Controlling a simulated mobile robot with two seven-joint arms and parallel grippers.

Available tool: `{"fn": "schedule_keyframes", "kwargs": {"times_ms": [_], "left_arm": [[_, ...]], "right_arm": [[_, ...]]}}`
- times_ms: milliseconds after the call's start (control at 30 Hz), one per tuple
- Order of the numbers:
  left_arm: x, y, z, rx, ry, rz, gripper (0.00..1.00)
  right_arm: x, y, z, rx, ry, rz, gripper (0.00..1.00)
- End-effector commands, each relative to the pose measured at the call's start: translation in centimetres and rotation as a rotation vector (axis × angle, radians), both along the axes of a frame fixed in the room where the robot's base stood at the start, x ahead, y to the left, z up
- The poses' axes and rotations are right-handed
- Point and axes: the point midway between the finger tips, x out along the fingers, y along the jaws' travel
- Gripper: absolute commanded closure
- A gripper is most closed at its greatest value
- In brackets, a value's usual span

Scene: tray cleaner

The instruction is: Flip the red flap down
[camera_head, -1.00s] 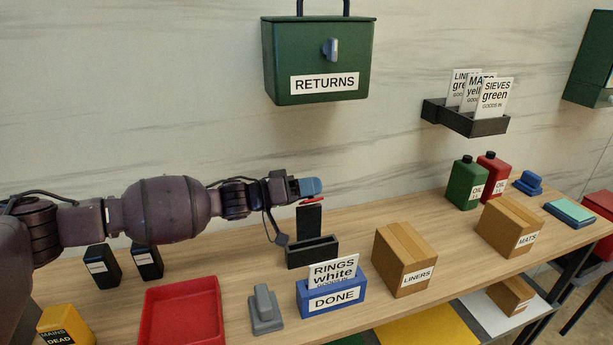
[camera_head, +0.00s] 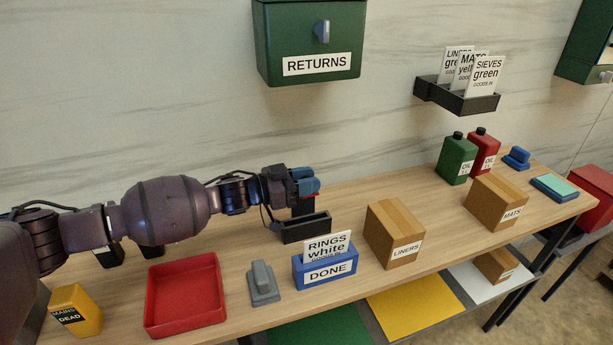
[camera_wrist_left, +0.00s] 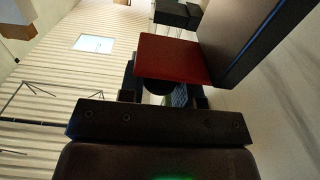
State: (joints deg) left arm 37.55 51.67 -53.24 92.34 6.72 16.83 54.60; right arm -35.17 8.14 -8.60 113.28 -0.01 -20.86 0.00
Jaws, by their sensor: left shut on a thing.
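The red flap (camera_head: 312,190) shows as a small red piece at the fingertips of my left gripper (camera_head: 306,183) in the head view. It sits at the top of a dark upright post (camera_head: 302,208) that rises from a black box-like base (camera_head: 305,228) on the bench. In the left wrist view the flap is a flat dark-red plate (camera_wrist_left: 172,60), beside a large dark panel (camera_wrist_left: 245,40). My left gripper is shut on the flap. The fingers partly hide the flap and the post's top. My right gripper is not in view.
A blue DONE holder (camera_head: 325,270) with a card stands in front of the black base. A grey block (camera_head: 263,285) and a red tray (camera_head: 185,323) lie nearer left. A LINERS box (camera_head: 393,235) stands to the right. The green RETURNS box (camera_head: 285,40) hangs on the wall above.

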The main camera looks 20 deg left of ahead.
Motion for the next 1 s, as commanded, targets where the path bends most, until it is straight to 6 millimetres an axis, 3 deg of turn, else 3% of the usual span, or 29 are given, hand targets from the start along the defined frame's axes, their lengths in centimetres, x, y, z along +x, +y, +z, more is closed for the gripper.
{"fn": "schedule_keyframes", "kwargs": {"times_ms": [533,567,700,1000], "left_arm": [[-0.1,-0.03,-0.21,0.016,-0.02,0.0,0.93],[-0.11,-0.04,-0.21,0.016,-0.02,0.0,0.66],[-0.09,-0.03,-0.17,0.015,-0.02,0.0,0.46],[-0.13,0.1,-0.11,0.014,-0.021,0.0,0.46]], "right_arm": [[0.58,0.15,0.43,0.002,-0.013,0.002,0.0],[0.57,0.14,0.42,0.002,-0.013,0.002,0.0],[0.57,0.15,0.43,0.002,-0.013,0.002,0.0],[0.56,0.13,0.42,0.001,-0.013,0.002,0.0]]}}
